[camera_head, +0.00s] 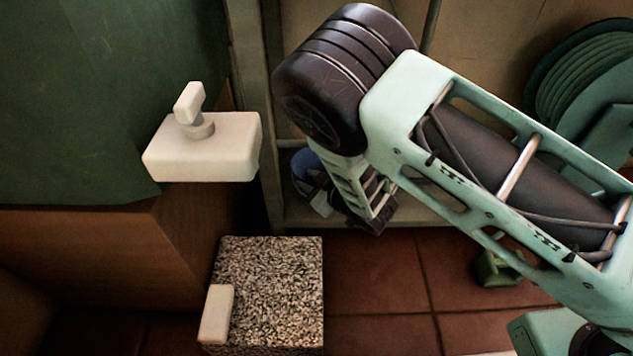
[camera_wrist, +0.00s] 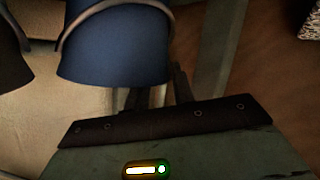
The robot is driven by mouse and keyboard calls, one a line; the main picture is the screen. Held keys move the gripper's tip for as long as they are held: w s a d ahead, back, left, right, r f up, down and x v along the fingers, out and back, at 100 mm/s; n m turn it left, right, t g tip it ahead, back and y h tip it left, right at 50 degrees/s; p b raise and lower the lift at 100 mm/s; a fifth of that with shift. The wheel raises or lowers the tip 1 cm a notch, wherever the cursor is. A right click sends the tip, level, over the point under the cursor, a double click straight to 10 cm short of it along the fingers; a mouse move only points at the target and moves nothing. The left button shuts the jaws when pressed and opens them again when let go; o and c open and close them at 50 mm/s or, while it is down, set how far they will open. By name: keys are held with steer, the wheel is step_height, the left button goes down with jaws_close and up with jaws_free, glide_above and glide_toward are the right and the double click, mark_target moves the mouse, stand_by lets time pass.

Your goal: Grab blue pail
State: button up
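The blue pail (camera_wrist: 118,45) fills the upper left of the wrist view, cut off by the top edge. A thin metal handle arcs along its left side. In the head view only a small blue part of the pail (camera_head: 302,163) shows on the shelf, left of my arm. My gripper (camera_wrist: 165,88) is just below the pail's lower right part in the wrist view. Its dark fingers are partly hidden behind the pail, and I cannot tell whether they touch it or how far apart they are.
A dark rounded object (camera_wrist: 12,55) is left of the pail. A shelf post (camera_head: 257,110) stands close to its left. A green object (camera_head: 497,268) lies low on the right.

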jaws_close()
